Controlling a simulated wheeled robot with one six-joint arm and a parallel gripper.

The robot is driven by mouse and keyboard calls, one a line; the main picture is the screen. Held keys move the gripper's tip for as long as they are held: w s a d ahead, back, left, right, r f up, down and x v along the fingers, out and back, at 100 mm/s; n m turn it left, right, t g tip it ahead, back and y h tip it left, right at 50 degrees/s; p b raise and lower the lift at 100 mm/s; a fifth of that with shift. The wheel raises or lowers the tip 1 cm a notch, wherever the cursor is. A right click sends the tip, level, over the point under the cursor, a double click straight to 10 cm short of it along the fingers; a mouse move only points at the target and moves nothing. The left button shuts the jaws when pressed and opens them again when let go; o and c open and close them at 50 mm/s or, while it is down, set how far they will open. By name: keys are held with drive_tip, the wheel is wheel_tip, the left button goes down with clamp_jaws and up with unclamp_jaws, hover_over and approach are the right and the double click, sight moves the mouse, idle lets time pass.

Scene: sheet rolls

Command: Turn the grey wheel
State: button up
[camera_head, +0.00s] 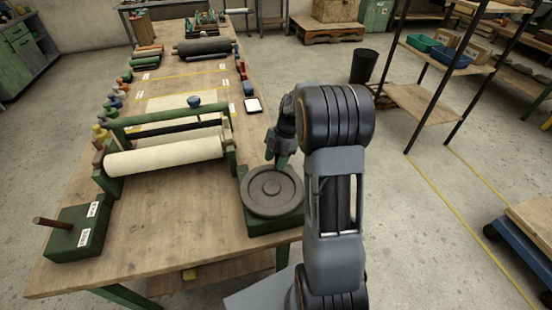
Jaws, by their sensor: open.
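The grey wheel (271,191) is a flat round disc with a raised hub, lying face up on a green base (262,227) at the right edge of the wooden table (190,215). My gripper (279,162) is open and points down, just above the far rim of the wheel. I cannot tell whether the fingertips touch the rim.
A green roller frame with a cream roll (165,156) stands left of the wheel. A green box with a brown handle (78,228) sits at the front left. A white tile (253,105) lies beyond the wheel.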

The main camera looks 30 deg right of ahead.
drive_tip(key=shift+c, duration=0.4)
clamp_jaws()
drive_tip(key=shift+s+d+f+m+b, duration=0.1)
drive_tip(key=shift+s+d+m+b, duration=0.2)
drive_tip(key=shift+m+b, duration=0.4)
drive_tip(key=shift+o, duration=0.4)
unclamp_jaws()
drive_tip(key=v, duration=1.4)
drive_tip(key=shift+s, duration=0.3)
